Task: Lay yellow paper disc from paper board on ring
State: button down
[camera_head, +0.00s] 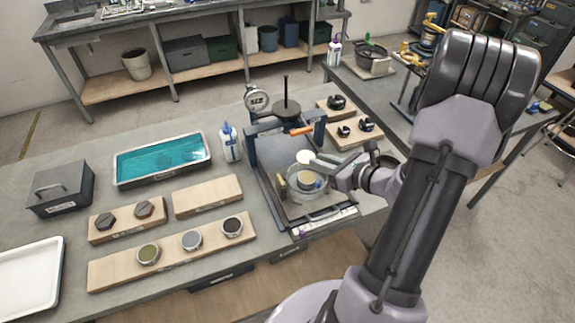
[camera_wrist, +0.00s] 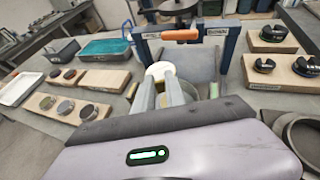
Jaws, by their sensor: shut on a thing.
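My gripper (camera_head: 328,167) is shut on a pale yellow paper disc (camera_head: 305,156) and holds it at its fingertips. In the wrist view the disc (camera_wrist: 159,69) lies just beyond the two fingers. Below and just in front of the disc, a brownish ring-like piece (camera_head: 306,181) stands in a clear round dish on the blue press frame's base. The disc appears apart from this piece, but the exact gap is hard to tell. An empty wooden board (camera_head: 207,196) lies to the left; I cannot tell whether it is the paper board.
The blue press frame (camera_head: 250,150) with an orange handle (camera_head: 302,130) stands close behind the gripper. A white bottle (camera_head: 230,145) and a teal-filled tray (camera_head: 161,160) stand left. A long board (camera_head: 172,250) carries round tins. Boards with black parts (camera_head: 337,115) lie behind right.

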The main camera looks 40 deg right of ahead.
jog(key=f+b, duration=0.2)
jog(key=f, duration=0.1)
jog(key=f+b, duration=0.2)
jog(key=b, duration=0.1)
jog(key=f+b, duration=0.2)
jog(key=f, duration=0.1)
jog(key=shift+s+d+f, duration=0.15)
jog(key=shift+d+f, duration=0.15)
jog(key=shift+f+b, duration=0.2)
jog(key=shift+b, duration=0.3)
dwell(0.6)
jog(key=c, duration=1.3)
grip_release()
